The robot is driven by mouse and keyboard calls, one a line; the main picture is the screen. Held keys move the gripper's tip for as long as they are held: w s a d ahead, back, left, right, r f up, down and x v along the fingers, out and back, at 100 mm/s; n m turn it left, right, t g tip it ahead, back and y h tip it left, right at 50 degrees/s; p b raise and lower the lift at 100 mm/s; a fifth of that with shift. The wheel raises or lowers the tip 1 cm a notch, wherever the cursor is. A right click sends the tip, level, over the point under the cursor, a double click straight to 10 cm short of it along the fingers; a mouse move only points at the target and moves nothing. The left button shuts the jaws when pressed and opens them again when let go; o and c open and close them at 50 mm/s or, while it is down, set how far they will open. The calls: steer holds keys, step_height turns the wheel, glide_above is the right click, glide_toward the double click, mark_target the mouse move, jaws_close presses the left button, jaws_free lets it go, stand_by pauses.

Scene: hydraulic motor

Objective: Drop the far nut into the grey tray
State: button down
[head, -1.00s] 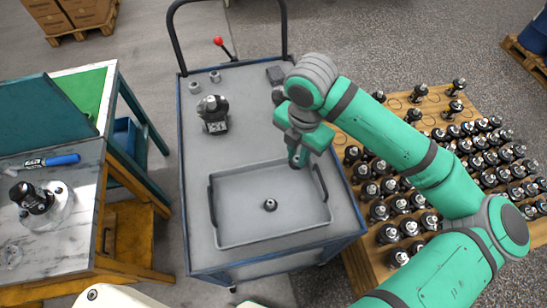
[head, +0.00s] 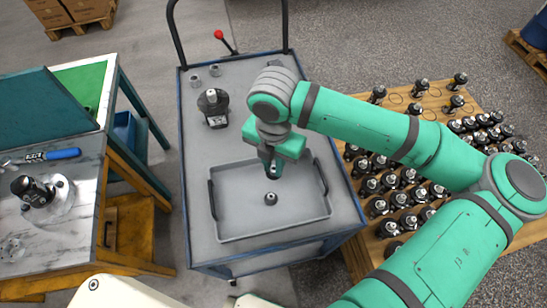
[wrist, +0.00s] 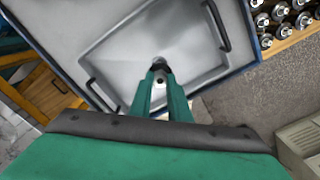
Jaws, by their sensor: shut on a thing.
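My gripper (head: 272,168) is above the grey tray (head: 230,232), over its back part, pointing down. It is shut on a small grey nut (wrist: 160,81), mostly hidden between the fingertips in the wrist view. A small dark round part with a hole, seemingly another nut (head: 271,198), lies in the middle of the tray. It also shows just beyond my fingertips in the wrist view (wrist: 159,63). The grey tray (wrist: 110,50) fills the upper middle of the wrist view.
The tray sits on a blue-edged cart. A black motor (head: 213,106) and two small metal pieces (head: 195,83) stand at the cart's back left. A wooden pallet with many motors (head: 400,215) is at right; a workbench (head: 75,225) is at left. The tray floor around the dark part is free.

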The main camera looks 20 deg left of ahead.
mark_target(273, 168)
steer(key=shift+f, duration=0.6)
steer(key=c, duration=1.6)
jaws_free()
steer(key=shift+r, duration=0.1)
step_height(273, 168, up, 11)
steer(key=shift+f, duration=0.2)
steer(key=shift+a, duration=0.1)
